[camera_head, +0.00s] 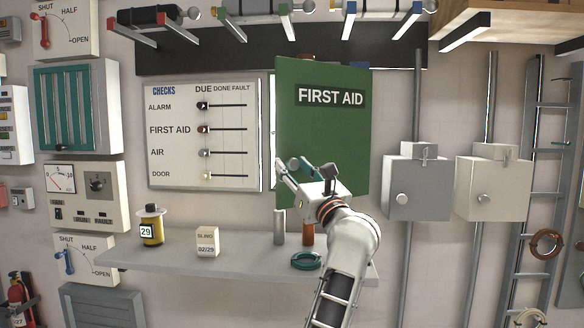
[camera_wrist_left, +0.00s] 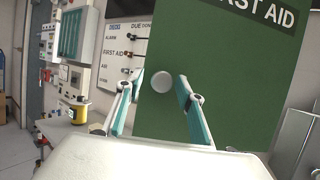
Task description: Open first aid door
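The green first aid door (camera_head: 322,128) hangs on the wall right of the checks board. Its left edge looks nearer to me than its right edge, so it seems swung partly out. It fills much of the left wrist view (camera_wrist_left: 225,70). A round grey knob (camera_wrist_left: 161,81) shows near its left edge. My left gripper (camera_head: 306,169) is in front of the door's lower left part. Its fingers are apart, and the knob shows between the fingertips in the wrist view; I see no clear contact. My right gripper is not in view.
Below is a grey shelf (camera_head: 180,257) with a yellow canister (camera_head: 151,227), a block (camera_head: 207,242), a grey cylinder (camera_head: 279,227) and a teal ring (camera_head: 306,260). The checks board (camera_head: 225,150) is left of the door. Grey boxes (camera_head: 417,190) stand right.

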